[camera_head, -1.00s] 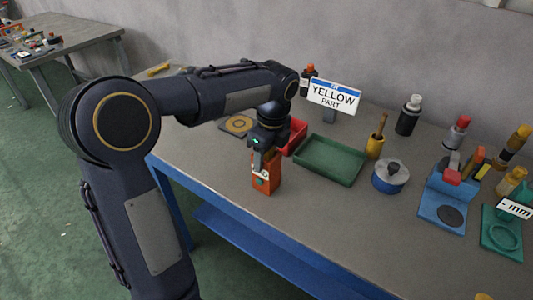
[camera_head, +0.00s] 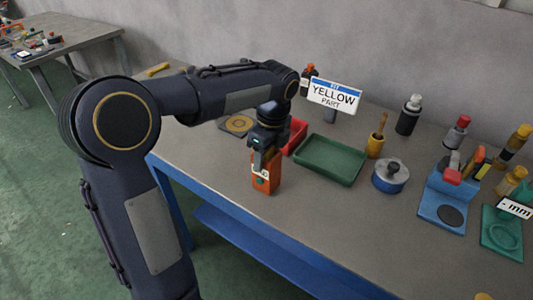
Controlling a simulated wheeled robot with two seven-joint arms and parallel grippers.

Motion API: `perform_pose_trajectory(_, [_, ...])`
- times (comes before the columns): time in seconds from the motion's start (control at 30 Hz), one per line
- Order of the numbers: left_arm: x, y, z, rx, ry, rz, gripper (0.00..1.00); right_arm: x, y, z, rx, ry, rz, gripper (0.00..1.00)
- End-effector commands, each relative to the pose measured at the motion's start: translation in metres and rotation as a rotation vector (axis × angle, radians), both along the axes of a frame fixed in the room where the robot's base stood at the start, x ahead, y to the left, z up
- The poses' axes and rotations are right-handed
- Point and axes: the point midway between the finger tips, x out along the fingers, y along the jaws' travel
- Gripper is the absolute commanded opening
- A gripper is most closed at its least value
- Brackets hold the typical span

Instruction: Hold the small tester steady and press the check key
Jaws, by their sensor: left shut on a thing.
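The small tester (camera_head: 266,183) is an orange, upright box near the front left edge of the workbench. My left gripper (camera_head: 264,162) comes down on it from above and is shut on its upper part. A small light patch shows on the tester just under the fingers. The fingers hide the tester's top, and I cannot make out the check key. My right gripper is not in view.
The workbench (camera_head: 230,180) has a green tray (camera_head: 330,159) and a red bin (camera_head: 298,131) just behind the tester. A sign reading "YELLOW PART" (camera_head: 335,96) stands at the back. A blue-grey round tin (camera_head: 390,177), a blue fixture (camera_head: 441,208) and bottles stand to the right.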

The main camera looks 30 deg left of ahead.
Motion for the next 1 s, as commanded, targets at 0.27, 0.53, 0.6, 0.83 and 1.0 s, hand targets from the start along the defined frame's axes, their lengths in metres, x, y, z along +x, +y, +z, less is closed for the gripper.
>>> perform_pose_trajectory(0.27, [0.0001, 0.0, 0.0004, 0.0, -0.001, 0.0, 0.23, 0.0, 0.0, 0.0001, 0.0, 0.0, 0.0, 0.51])
perform_pose_trajectory(0.53, [0.0002, 0.0, 0.0005, 0.0, -0.001, 0.0, 0.23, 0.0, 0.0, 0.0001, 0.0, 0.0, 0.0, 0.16])
perform_pose_trajectory(0.6, [0.0002, 0.0, 0.0005, 0.0, -0.001, 0.0, 0.23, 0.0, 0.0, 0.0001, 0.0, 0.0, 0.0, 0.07])
perform_pose_trajectory(0.83, [0.0002, 0.0, 0.0005, 0.0, -0.001, 0.0, 0.23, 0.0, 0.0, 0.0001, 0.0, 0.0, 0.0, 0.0])
perform_pose_trajectory(1.0, [0.0002, 0.0, 0.0006, 0.0, -0.001, 0.0, 0.23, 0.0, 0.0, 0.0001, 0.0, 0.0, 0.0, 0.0])
